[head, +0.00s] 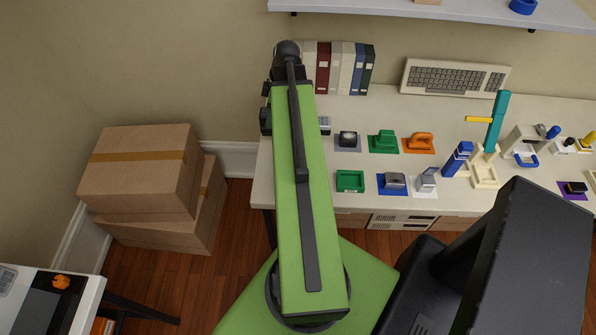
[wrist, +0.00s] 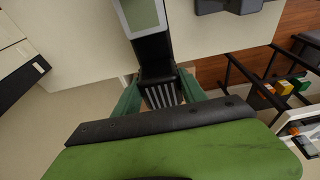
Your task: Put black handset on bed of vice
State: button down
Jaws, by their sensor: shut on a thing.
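A black handset (wrist: 153,50) with a pale greenish screen stands out beyond my gripper (wrist: 160,82) in the wrist view. The green fingers are shut on its lower part, where pale stripes show. In the head view my arm covers the gripper, and only dark parts show at the arm's left edge. A cream block with a teal upright and a blue slanted part (head: 486,176) stands right of centre on the bench. A grey piece with a blue handle (head: 524,138) stands farther right. I cannot tell surely which is the vice.
On the bench (head: 262,185) are a green block (head: 383,141), an orange one (head: 421,142), a green tray (head: 350,181) and a grey-blue piece (head: 395,182). Books (head: 335,68) and a keyboard (head: 452,77) stand at the back. Cardboard boxes (head: 140,170) are on the floor at left.

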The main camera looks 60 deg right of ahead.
jog(key=shift+w+p+v, duration=0.25)
jog(key=shift+p+v, duration=0.85)
jog(key=shift+v, duration=0.15)
jog(key=shift+a+r, duration=0.15)
jog(key=shift+r, duration=0.05)
